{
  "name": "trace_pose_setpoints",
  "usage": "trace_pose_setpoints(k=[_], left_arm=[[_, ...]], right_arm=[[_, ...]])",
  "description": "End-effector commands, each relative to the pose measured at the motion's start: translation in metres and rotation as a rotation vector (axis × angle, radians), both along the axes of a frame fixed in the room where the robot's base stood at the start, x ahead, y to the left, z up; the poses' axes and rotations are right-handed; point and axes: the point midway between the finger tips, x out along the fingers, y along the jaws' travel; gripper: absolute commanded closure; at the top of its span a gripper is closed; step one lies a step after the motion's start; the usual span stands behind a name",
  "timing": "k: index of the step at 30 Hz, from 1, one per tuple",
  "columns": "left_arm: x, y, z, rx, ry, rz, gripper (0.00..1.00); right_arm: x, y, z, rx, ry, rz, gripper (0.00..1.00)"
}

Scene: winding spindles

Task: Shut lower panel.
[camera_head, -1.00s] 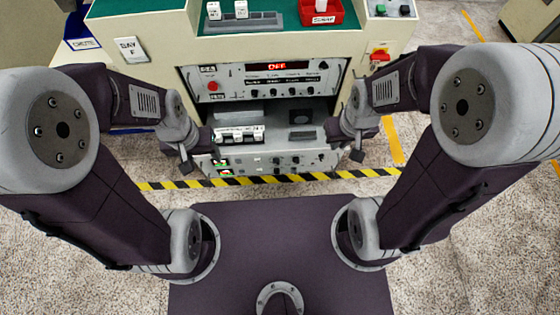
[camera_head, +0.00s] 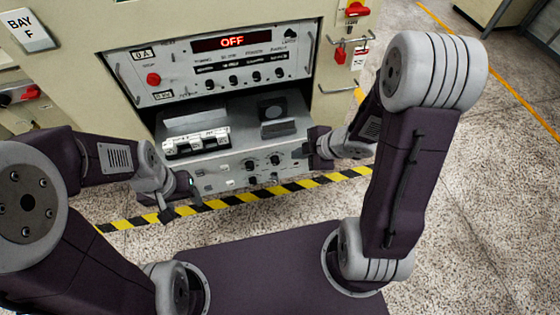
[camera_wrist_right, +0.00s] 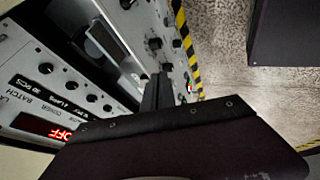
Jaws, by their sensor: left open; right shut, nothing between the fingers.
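The lower panel (camera_head: 236,178) is a grey unit with knobs on its front. It is slid out of the cabinet below the upper panel, so its top with white switch blocks and a dark square part shows. Its knobbed face also shows in the right wrist view (camera_wrist_right: 171,42). My right gripper (camera_head: 306,151) is shut and empty at the right end of the lower panel's front; whether it touches is unclear. Its fingers show in the right wrist view (camera_wrist_right: 158,92). My left gripper (camera_head: 181,206) is open and empty, in front of the panel's left end, apart from it.
The upper panel (camera_head: 222,66) has a red OFF display, a red button and several knobs. A red switch and a red padlock (camera_head: 340,56) are on the cabinet at right. Yellow-black tape (camera_head: 234,200) runs along the floor before the cabinet. The floor at right is clear.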

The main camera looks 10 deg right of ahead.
Motion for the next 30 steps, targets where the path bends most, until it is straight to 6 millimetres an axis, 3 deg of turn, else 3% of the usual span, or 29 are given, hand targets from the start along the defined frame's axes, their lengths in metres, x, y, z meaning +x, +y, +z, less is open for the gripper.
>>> trace_pose_setpoints(k=[8, 21, 23, 30], left_arm=[[0.0, 0.0, -0.01, 0.0, -0.001, 0.0, 0.42], [0.0, 0.0, -0.073, 0.0, -0.001, 0.0, 0.42], [0.0, 0.0, -0.064, 0.0, 0.0, 0.0, 0.42], [0.0, 0.0, -0.061, 0.0, -0.001, 0.0, 0.42]], right_arm=[[0.005, 0.003, -0.012, 0.0, 0.0, -0.004, 1.0], [0.046, 0.039, -0.089, -0.001, -0.001, -0.003, 1.0], [0.058, 0.039, -0.08, -0.002, -0.002, -0.005, 1.0], [0.084, 0.039, -0.08, -0.002, 0.0, -0.006, 1.0]])
